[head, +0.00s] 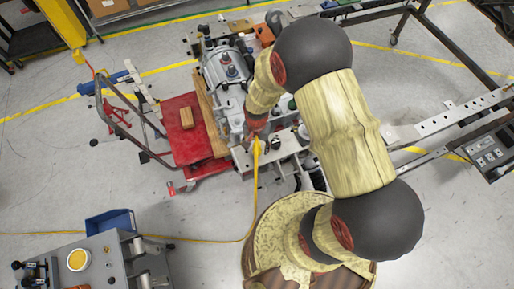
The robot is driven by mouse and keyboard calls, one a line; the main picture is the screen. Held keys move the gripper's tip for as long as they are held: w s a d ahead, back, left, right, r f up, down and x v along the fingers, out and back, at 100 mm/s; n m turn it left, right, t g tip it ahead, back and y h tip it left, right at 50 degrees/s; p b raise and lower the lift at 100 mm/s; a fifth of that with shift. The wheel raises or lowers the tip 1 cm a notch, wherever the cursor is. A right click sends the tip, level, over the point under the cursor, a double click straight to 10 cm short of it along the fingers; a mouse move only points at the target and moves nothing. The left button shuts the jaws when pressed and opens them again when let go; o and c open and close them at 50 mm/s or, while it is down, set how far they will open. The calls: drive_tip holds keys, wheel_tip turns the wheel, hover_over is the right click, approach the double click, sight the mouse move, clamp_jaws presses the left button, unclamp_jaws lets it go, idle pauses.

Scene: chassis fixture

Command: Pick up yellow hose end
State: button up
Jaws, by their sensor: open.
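A yellow hose runs over the floor from the left edge and rises to its yellow end (256,147), at the front edge of the metal fixture (243,158). My arm arches over from the lower right, and its tip comes down over the fixture. My gripper (254,130) is small and dark here, just above the hose end in the picture. It is open, with nothing seen held in it. Whether its fingers touch or surround the hose end cannot be told. My wrist hides part of the fixture behind it.
A red cart (187,130) with a wooden block stands left of the fixture. A grey engine-like assembly (228,68) sits on the fixture. A grey workbench (110,262) with a blue bin (110,224) is at lower left. Metal rails (450,112) extend right.

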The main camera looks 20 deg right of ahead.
wheel_tip(320, 180, down, 3)
drive_tip(key=shift+r, duration=0.2)
clamp_jaws()
idle(0.6)
